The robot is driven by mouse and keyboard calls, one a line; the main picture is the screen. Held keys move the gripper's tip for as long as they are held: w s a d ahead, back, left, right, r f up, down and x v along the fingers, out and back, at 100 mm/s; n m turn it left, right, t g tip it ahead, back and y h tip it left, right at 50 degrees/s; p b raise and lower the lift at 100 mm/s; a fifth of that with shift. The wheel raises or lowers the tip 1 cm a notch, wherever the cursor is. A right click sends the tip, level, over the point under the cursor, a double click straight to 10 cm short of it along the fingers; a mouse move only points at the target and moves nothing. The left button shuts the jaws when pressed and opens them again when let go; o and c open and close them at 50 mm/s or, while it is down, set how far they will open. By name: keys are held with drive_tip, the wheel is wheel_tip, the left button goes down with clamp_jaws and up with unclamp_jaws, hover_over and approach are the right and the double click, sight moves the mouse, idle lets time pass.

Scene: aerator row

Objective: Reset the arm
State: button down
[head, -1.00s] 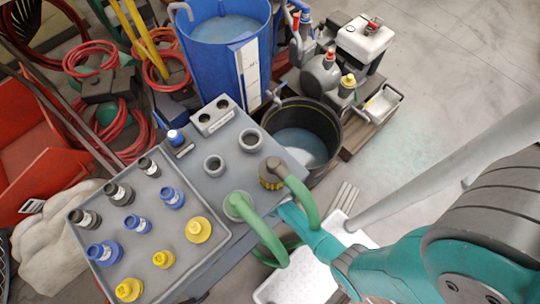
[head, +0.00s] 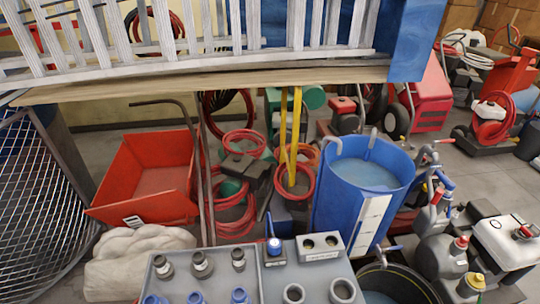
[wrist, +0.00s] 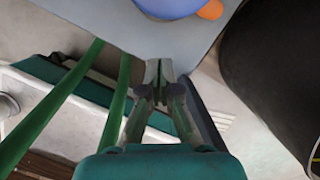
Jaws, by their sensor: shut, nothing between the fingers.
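My gripper (wrist: 158,72) shows only in the wrist view. Its two fingers are together and nothing is between them. The fingertips are at the edge of a grey surface (wrist: 125,22) in the picture; I cannot tell whether they touch it. My arm is out of the head view. The head view shows a grey bench top (head: 275,287) with dark, blue and grey round fittings in rows.
In the wrist view, green hoses (wrist: 116,100) run left of my gripper and a black tub (wrist: 270,60) stands right. The head view shows a blue barrel (head: 345,205), a red bin (head: 150,185), a pale sack (head: 135,255) and grey machines (head: 435,255) at the right.

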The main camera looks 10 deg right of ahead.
drive_tip(key=s+r+n+t+h, duration=0.1)
drive_tip(key=s+r+n+t, duration=0.2)
drive_tip(key=s+r+n, duration=0.5)
drive_tip(key=s+r+n+t+h, duration=0.1)
drive_tip(key=s+r+n+t, duration=0.25)
drive_tip(key=r+n, duration=0.5)
drive_tip(key=s+r+n+t, duration=0.2)
drive_tip(key=r+n, duration=0.2)
drive_tip(key=r, duration=0.7)
drive_tip(key=s+a+r+n+t, duration=0.1)
drive_tip(key=r+n, duration=0.3)
drive_tip(key=r, duration=0.7)
drive_tip(key=s+r+n+t, duration=0.3)
drive_tip(key=r+n, duration=0.2)
drive_tip(key=r, duration=0.6)
drive_tip(key=shift+a+r+y, duration=0.2)
drive_tip(key=shift+a+y, duration=0.1)
